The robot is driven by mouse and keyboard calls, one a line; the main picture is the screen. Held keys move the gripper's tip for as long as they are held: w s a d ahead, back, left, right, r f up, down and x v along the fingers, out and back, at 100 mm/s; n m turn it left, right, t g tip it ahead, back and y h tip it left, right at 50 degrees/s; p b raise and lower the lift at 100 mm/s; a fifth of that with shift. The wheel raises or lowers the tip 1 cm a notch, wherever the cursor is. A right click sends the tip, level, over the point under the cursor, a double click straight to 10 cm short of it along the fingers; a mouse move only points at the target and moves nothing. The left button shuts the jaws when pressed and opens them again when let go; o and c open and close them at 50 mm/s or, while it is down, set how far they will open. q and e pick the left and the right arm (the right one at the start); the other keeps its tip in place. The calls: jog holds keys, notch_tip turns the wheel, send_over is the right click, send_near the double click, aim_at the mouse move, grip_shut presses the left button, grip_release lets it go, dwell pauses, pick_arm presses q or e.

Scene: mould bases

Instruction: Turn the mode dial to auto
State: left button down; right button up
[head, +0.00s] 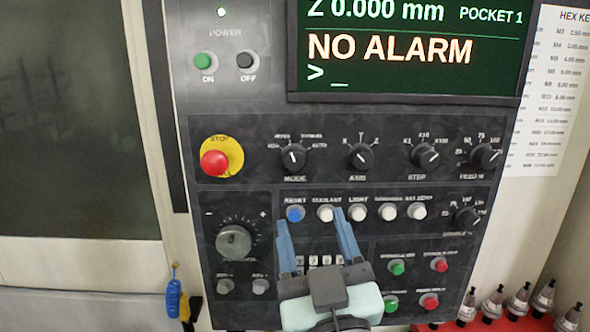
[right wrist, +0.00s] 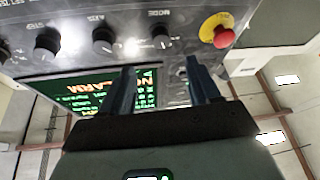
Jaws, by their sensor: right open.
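The mode dial (head: 293,158) is a black knob with a white pointer line, on the dark control panel below the screen. Its pointer leans up and slightly left; the small position labels around it are too blurred to read surely. The dial also shows upside down in the right wrist view (right wrist: 162,39), beyond the fingertips. My right gripper (head: 311,219) is open and empty, its two blue fingers pointing up over the button row, below the mode dial. In the right wrist view the gripper's fingers (right wrist: 160,68) stand apart, with the dial between their lines. My left gripper is not in view.
The red emergency stop (head: 214,163) sits left of the dial. The axis dial (head: 361,157) is close on its right. The blue reset button (head: 295,214) and white buttons lie below. The screen (head: 410,50) reads NO ALARM. Tool holders (head: 518,302) stand at lower right.

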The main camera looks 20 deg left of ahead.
aim_at(296, 166)
jog(key=p+x, duration=0.2)
jog(key=x, duration=0.8)
jog(key=shift+r+p, duration=0.1)
jog(key=shift+p, duration=0.3)
jog(key=shift+w+a+r, duration=0.15)
jog(key=shift+w+a, duration=0.15)
jog(key=shift+w, duration=0.3)
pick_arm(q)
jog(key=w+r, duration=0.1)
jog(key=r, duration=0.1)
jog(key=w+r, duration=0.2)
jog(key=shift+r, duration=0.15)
pick_arm(e)
jog(key=shift+s, duration=0.1)
jog(key=shift+c, duration=0.9)
jog(key=c, duration=0.9)
